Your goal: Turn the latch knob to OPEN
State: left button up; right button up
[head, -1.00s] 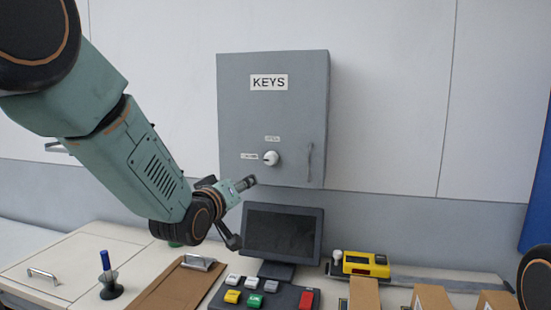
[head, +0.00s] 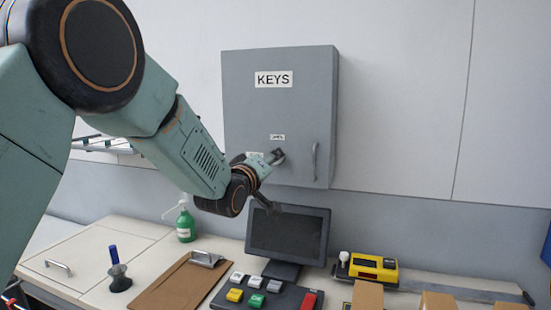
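The grey key cabinet (head: 280,105) hangs on the wall, with a KEYS label on its door. A small label (head: 277,137) sits above the latch knob's place, and another (head: 254,154) to its left is partly covered. The white latch knob is hidden behind the upper finger of my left gripper (head: 277,182). That gripper is spread open, one finger across the knob's place and the other lower, in front of the monitor's top edge. I cannot tell whether it touches the knob. My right gripper is not in view.
A monitor (head: 288,232) and a button panel (head: 265,295) stand below the cabinet. A clipboard (head: 180,285), a pen holder (head: 119,279) and a green bottle (head: 185,224) are to the left. A yellow device (head: 373,268) and cardboard boxes (head: 368,295) are to the right.

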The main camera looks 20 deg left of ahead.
pick_arm(q)
jog(key=w, duration=0.3)
jog(key=shift+d+f, duration=0.1)
jog(key=shift+w+f, duration=0.1)
jog(key=shift+w, duration=0.15)
jog(key=shift+c, duration=0.8)
jog(key=shift+a+f, duration=0.1)
jog(key=shift+a, duration=0.15)
jog(key=shift+c, duration=0.8)
jog(key=shift+a, duration=0.2)
jog(key=shift+c, duration=0.7)
jog(key=shift+s, duration=0.2)
jog(key=shift+c, duration=0.8)
jog(key=shift+s+d+r, duration=0.1)
jog(key=shift+d+r, duration=0.05)
jog(key=shift+r, duration=0.05)
jog(key=shift+c, duration=1.4)
grip_shut()
